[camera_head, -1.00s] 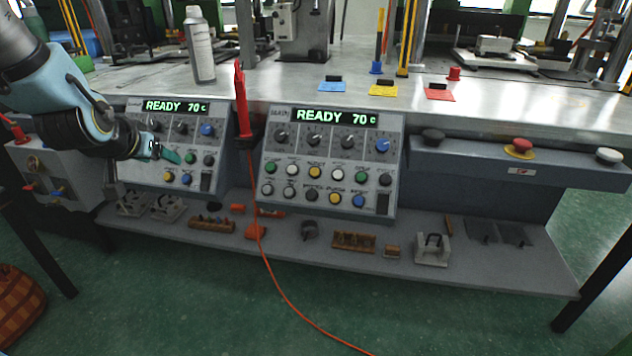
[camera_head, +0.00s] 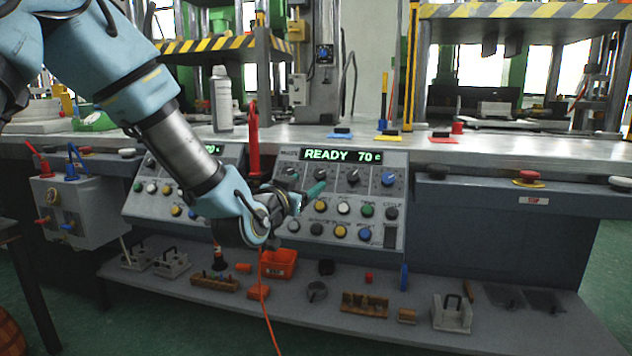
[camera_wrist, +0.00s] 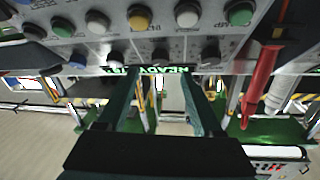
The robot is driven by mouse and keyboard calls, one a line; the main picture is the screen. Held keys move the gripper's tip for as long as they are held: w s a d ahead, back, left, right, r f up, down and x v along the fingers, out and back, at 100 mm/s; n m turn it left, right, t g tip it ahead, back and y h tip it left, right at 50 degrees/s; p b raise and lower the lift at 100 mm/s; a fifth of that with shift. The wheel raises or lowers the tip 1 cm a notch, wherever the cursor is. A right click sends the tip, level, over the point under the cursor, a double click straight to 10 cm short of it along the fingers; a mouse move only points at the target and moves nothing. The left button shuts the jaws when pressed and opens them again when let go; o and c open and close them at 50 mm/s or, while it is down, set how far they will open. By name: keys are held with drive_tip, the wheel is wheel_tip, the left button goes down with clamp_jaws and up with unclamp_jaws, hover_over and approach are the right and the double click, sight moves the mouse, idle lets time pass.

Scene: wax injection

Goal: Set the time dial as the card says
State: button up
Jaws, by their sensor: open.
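The right control panel (camera_head: 398,222) has a lit display (camera_head: 340,155) reading READY 70 c. Below it is a row of dials: a dark left dial (camera_head: 291,174), another dark dial (camera_head: 352,175) and a blue dial (camera_head: 388,179) at the right. My gripper (camera_head: 318,188) is open in front of the second dial from the left and partly hides it. In the wrist view, my gripper's fingers (camera_wrist: 158,78) spread toward the dial row, with one dark dial (camera_wrist: 160,57) between their tips. I cannot tell if they touch it. Dial labels are unreadable, and I cannot identify a card.
Below the dials are rows of coloured buttons (camera_head: 343,208). A red probe (camera_head: 253,140) with a cable stands left of the panel. A second panel (camera_head: 150,205) is partly behind my arm. Blue, yellow and red plates (camera_head: 388,138) lie on the bench above. A shelf below holds small parts.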

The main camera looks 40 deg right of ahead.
sight(318, 175)
drive_tip(key=x, duration=0.6)
clamp_jaws()
idle(0.5)
